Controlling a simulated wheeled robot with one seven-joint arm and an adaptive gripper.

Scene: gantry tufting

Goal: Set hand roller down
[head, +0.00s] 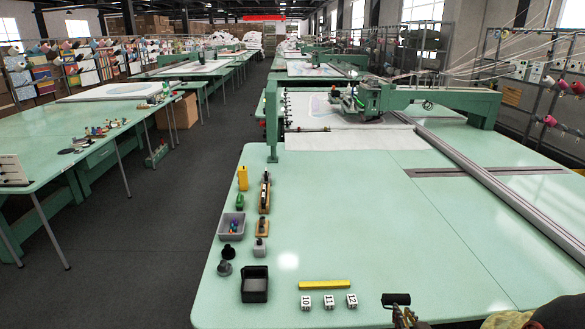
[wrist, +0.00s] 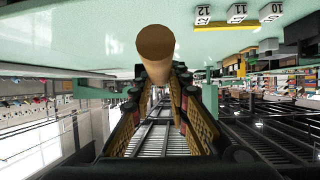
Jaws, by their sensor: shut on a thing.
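The hand roller shows in the head view as a black roller (head: 396,298) at the bottom edge, right of the numbered blocks. Its round brown handle end (wrist: 155,42) faces the wrist camera, between the fingertips. My gripper (head: 405,317) is shut on the handle, and its two fingers also show in the wrist view (wrist: 159,82). The roller appears over or at the near edge of the green table (head: 400,230). I cannot tell whether it touches the top.
White blocks marked 10 (head: 306,302), 11 (head: 328,302) and 12 (head: 351,300) stand left of the roller, with a yellow bar (head: 325,285) behind them. A black bin (head: 254,284) and small tools are further left. The table beyond the roller is clear up to the gantry (head: 400,97).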

